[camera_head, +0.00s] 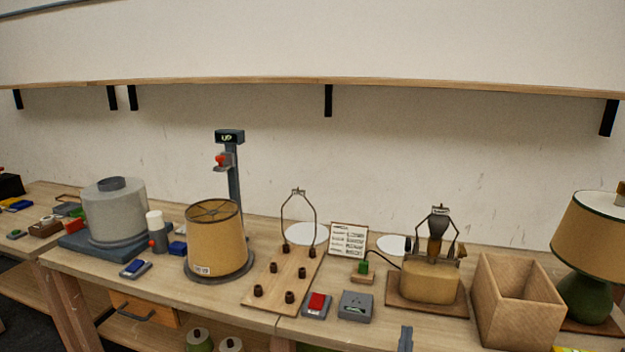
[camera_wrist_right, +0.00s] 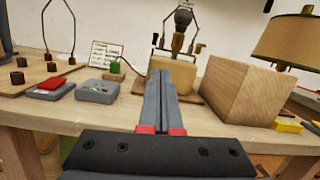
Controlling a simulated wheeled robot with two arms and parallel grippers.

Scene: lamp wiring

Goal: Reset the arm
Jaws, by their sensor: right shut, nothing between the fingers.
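My right gripper shows in the head view (camera_head: 405,338) as a small dark tip at the bottom edge, in front of the table. In the right wrist view (camera_wrist_right: 162,72) its two grey fingers lie together, shut and empty. They point toward the tan lamp base (camera_wrist_right: 160,82) and touch nothing that I can see. The lamp base (camera_head: 430,283) stands on a brown mat in the head view, with a wire harp and a dark socket on top. My left gripper is not in the head view.
An open wooden box (camera_head: 520,305) stands right of the lamp base. A grey device (camera_head: 356,306), a red-topped block (camera_head: 317,305) and a pegged board (camera_head: 268,288) are to its left. A green lamp (camera_head: 585,295) stands far right. A shelf (camera_head: 330,84) runs above.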

